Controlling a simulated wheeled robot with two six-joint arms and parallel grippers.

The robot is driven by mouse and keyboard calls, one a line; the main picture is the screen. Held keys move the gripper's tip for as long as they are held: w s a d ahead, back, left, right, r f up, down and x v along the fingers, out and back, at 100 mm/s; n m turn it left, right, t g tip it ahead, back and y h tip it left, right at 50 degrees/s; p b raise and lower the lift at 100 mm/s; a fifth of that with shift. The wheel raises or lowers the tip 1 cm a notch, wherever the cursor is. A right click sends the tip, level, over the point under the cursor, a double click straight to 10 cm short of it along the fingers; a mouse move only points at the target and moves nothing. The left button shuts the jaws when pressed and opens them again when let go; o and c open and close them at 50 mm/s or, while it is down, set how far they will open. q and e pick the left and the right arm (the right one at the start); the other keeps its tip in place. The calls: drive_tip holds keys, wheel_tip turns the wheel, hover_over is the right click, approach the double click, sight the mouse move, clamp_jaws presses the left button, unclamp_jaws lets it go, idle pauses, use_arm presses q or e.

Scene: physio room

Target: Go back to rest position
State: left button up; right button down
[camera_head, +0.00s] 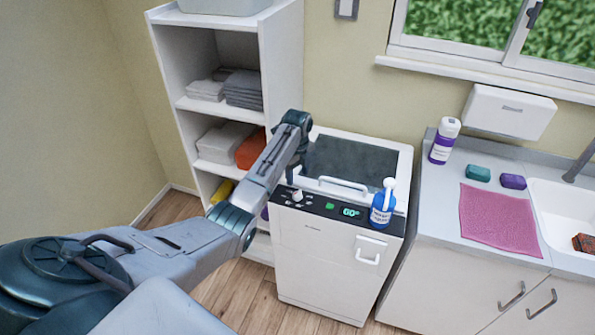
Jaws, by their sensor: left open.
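My left arm reaches in from the left, its wrist (291,130) bent downward above the left side of a white machine (325,262) with a dark lid. My left gripper (295,180) points down near the left end of the machine's dark control panel (330,206). It is open, small and partly hidden by my wrist, with nothing visibly held. Below it on the panel is a small pale knob (297,196). My right gripper is out of view.
A blue pump bottle (382,207) stands on the machine's front right. A white shelf (179,75) with folded towels (244,90) stands behind my arm. The counter at right holds a purple-labelled bottle (444,141), a pink cloth (498,219) and a sink (560,215). Wooden floor shows below.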

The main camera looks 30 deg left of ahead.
use_arm(q)
drive_tip(key=shift+r, duration=1.2)
